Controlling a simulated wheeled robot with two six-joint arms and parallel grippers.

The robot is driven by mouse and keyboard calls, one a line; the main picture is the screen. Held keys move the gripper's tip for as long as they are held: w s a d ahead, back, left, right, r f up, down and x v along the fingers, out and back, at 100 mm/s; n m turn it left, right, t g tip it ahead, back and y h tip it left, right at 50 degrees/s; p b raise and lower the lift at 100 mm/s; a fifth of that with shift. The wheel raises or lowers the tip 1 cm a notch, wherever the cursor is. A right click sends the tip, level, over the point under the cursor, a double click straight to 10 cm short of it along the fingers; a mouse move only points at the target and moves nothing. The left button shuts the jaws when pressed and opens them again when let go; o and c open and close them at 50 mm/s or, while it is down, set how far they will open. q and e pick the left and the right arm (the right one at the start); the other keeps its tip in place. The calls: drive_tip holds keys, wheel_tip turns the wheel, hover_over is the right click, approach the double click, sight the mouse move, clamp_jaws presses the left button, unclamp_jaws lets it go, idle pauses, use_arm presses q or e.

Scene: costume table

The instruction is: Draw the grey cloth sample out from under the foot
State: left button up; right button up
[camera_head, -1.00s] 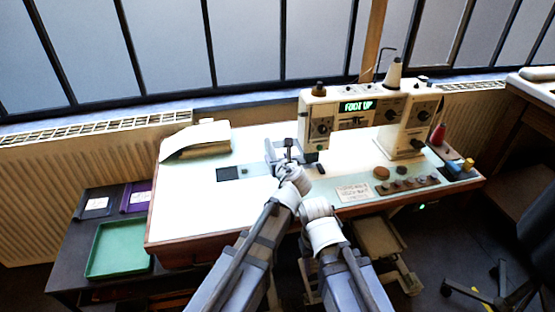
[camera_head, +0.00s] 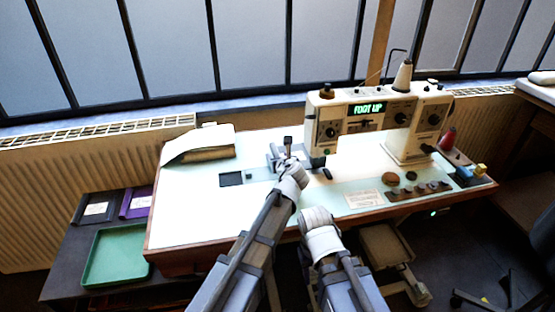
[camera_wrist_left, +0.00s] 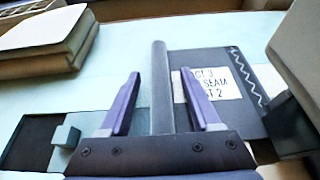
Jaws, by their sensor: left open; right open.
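The grey cloth sample (camera_wrist_left: 252,68), with a white lettered label and a zigzag-stitched strip, lies flat in the left wrist view. Its right end runs beside the pale machine part at the right edge; the foot itself is not clear. A grey upright bar (camera_wrist_left: 160,110) stands between the purple fingers of my left gripper (camera_wrist_left: 160,78). The fingers are open, with a gap on each side of the bar. In the head view my left gripper (camera_head: 284,158) is left of the sewing machine (camera_head: 330,125), whose display reads FOOT UP. My right gripper is hidden behind its wrist.
A cream stack (camera_head: 200,145) lies at the table's back left, with a dark square (camera_head: 231,179) in front of it. Buttons and small items crowd the right side. A green tray (camera_head: 118,255) sits lower left.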

use_arm(q)
drive_tip(key=shift+c, duration=0.4)
clamp_jaws()
